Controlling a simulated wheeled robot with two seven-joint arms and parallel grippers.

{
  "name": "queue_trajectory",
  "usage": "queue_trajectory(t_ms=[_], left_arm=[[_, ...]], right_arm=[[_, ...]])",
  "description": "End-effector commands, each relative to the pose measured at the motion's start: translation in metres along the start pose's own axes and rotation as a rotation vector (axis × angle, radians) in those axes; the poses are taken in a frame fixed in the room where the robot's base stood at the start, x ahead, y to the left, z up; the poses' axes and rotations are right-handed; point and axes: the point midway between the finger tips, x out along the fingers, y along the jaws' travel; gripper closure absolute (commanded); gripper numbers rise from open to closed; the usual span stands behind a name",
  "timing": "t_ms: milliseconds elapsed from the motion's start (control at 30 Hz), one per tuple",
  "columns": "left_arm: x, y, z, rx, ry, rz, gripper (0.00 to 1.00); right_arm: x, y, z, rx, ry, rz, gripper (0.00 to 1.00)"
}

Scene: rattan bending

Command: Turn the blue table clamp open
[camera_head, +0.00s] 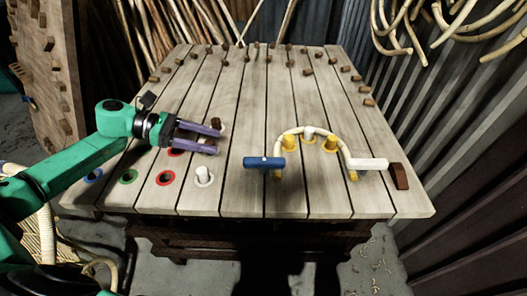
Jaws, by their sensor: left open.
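The blue table clamp (264,162) lies on the slatted wooden table (240,100), at the left end of a bent pale rattan piece (297,133). Its blue bar lies crosswise in the picture, above the rattan's left end. A white clamp (367,163) sits at the rattan's right end. My left gripper (218,133) is over the table to the left of the blue clamp and apart from it. Its purple fingers are open, pointing right. My right gripper is not in view.
Yellow-based pegs (289,143) stand within the rattan's curve. A white peg (203,174) and coloured rings (128,176) are at the front left. A brown block (399,176) is at the right. Several small wooden blocks line the table's back and sides. The table's middle is mostly clear.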

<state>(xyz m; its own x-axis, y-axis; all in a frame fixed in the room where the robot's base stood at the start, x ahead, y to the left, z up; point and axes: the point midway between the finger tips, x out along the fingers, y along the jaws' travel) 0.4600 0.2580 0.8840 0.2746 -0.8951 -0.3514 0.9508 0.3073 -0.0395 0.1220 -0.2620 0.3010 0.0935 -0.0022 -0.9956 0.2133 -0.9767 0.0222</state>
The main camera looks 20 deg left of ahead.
Motion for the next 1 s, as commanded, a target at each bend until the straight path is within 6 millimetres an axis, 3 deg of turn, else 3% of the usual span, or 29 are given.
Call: queue_trajectory(t_ms=[67, 167, 400, 700, 1000], left_arm=[[-0.009, -0.005, -0.005, 0.046, 0.034, -0.036, 0.38], [-0.005, -0.008, -0.004, 0.057, 0.037, -0.048, 0.38], [0.05, -0.011, -0.001, 0.057, 0.03, -0.051, 0.38], [0.121, -0.014, -0.006, 0.052, 0.032, -0.047, 0.38], [0.135, -0.014, -0.009, 0.052, 0.035, -0.046, 0.38]], right_arm=[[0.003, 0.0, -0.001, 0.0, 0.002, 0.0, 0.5], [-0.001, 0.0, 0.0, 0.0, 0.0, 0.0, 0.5], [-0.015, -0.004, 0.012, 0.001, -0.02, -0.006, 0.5], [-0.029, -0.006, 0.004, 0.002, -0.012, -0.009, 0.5], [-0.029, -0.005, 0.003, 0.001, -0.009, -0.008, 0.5]])
